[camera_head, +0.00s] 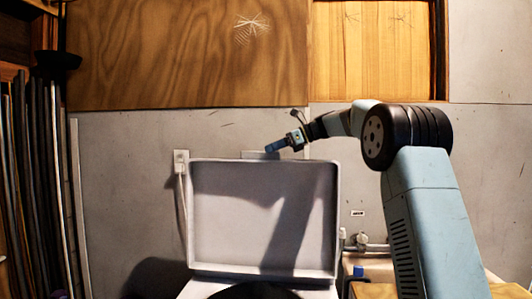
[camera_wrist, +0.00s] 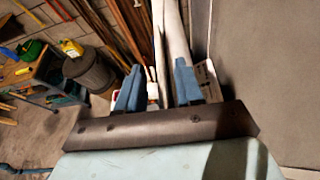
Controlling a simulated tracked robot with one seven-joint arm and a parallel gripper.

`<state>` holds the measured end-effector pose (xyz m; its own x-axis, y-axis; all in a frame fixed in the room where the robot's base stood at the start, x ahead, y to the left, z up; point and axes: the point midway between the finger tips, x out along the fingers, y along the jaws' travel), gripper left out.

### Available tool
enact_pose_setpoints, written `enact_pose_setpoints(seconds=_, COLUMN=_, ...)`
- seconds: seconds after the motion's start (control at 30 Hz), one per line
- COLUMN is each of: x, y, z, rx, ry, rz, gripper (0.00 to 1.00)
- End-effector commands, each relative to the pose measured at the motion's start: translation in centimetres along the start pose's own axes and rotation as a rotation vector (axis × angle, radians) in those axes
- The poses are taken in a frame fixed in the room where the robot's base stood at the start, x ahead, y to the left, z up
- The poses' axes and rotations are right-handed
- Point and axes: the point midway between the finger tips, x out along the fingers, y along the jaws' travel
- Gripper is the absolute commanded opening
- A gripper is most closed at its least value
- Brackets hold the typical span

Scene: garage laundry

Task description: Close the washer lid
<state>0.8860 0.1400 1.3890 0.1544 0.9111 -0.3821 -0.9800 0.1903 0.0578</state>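The washer lid (camera_head: 262,215) is a pale grey-white panel standing raised, nearly upright, in the middle of the head view. Shadows of my arm fall across its inner face. Below it is the top of the washer (camera_head: 205,288), with a dark opening cut off by the picture's lower edge. My gripper (camera_head: 273,147) is just above the lid's top edge in the picture, pointing left; whether it is behind the lid is hard to tell. In the wrist view my gripper (camera_wrist: 158,84) has its two blue fingers apart, with no object visibly held between them.
A grey wall with an outlet and cord (camera_head: 181,165) is behind the lid. Long poles (camera_head: 35,190) lean at the left. Pipe fittings (camera_head: 365,243) are right of the washer. The wrist view shows a dark bin (camera_wrist: 90,72) and a cluttered bench (camera_wrist: 45,75).

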Motion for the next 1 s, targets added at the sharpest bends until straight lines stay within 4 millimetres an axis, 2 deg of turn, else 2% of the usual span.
enact_pose_setpoints(seconds=0.1, x=1.7, y=0.1, z=0.0, rx=0.0, ry=0.0, rz=0.002, gripper=0.36)
enact_pose_setpoints(seconds=0.3, x=3.2, y=0.0, z=0.0, rx=0.0, ry=0.0, rz=0.001, gripper=0.36)
enact_pose_setpoints(seconds=0.67, x=3.5, y=0.0, z=0.0, rx=0.0, ry=0.0, rz=0.0, gripper=0.35)
enact_pose_setpoints(seconds=1.0, x=3.5, y=0.0, z=0.0, rx=0.0, ry=0.0, rz=0.0, gripper=0.03)
